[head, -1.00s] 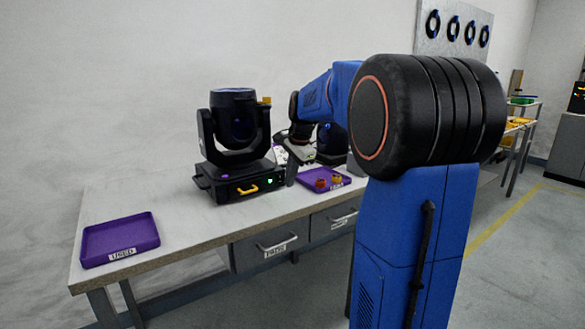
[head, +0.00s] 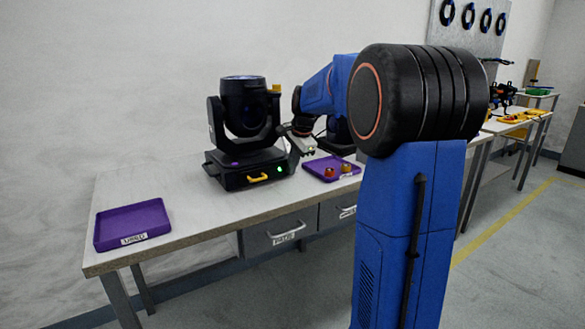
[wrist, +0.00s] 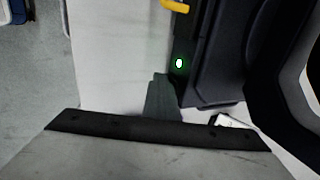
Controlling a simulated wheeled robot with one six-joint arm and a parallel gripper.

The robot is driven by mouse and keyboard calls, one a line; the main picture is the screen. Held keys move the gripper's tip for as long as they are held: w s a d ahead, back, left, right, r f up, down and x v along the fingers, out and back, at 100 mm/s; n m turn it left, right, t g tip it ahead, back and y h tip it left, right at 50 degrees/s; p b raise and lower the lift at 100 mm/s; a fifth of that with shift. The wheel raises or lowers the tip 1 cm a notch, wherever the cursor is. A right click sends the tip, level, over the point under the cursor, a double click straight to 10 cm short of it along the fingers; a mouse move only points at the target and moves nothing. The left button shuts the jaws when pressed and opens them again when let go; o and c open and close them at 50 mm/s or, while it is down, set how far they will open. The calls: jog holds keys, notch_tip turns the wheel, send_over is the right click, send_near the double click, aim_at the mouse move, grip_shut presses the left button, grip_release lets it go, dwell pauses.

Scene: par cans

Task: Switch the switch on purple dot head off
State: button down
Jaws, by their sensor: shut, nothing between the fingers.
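The purple dot head (head: 243,106) is a black moving-head light standing on the bench, with a purple dot on its base. Its base front has a yellow handle (head: 257,178) and a small lit green switch (head: 280,169). In the wrist view the switch (wrist: 179,63) glows white-green on the dark base, near the yellow handle (wrist: 175,6). My gripper (head: 293,156) is at the right end of the base, close to the switch side. In the wrist view its shut, empty fingers (wrist: 163,97) end just below the switch; contact cannot be told.
A second dark head (head: 337,130) stands behind, partly hidden by my arm. A purple tray (head: 316,168) with small amber and red pieces lies to the right. An empty purple tray (head: 131,223) lies at the bench's left end. Bench between is clear.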

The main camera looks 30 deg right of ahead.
jog(key=shift+r, duration=0.15)
jog(key=shift+r, duration=0.7)
dwell(0.3)
